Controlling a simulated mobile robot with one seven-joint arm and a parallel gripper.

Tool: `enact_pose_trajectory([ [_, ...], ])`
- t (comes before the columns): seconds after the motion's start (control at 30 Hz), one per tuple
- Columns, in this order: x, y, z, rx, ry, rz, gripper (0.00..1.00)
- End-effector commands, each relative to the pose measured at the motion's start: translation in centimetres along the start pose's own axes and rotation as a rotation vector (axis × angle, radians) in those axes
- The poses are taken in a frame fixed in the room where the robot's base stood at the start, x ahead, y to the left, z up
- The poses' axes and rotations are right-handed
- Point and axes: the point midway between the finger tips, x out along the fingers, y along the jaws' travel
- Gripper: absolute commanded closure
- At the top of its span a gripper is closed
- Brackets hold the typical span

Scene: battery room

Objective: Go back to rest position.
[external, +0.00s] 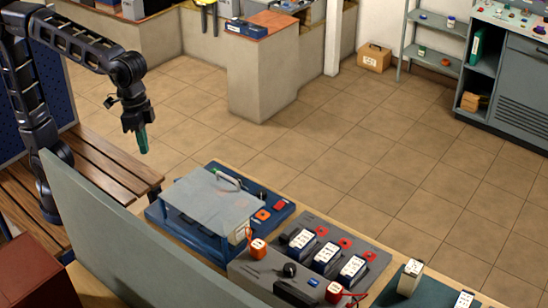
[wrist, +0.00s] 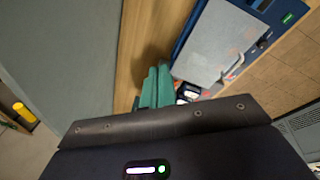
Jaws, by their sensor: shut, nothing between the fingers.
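My gripper (external: 142,140) hangs in the air at the upper left of the external view, above a slatted wooden bench and left of the workbench. Its green fingers point down, are shut and hold nothing. In the wrist view the green fingers (wrist: 155,88) show close together past the dark wrist housing. Nothing touches them.
A blue tray (external: 290,212) with a grey hinged lid (external: 205,200) stands on the workbench. Several battery packs (external: 325,255) sit in a grey holder to its right. A grey partition (external: 130,240) runs along the bench's near side.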

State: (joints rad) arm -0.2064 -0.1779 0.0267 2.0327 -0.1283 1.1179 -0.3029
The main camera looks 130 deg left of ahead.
Motion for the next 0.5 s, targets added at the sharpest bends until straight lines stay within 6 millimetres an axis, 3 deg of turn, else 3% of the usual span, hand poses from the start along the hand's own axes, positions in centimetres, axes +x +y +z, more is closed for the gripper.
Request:
enact_pose_trajectory([
  [0.1, -0.6, -0.2, 3.7, 0.078, 0.029, 0.001, 1.0],
  [0.5, -0.2, -2.3, 14.9, 0.337, 0.124, -0.002, 1.0],
])
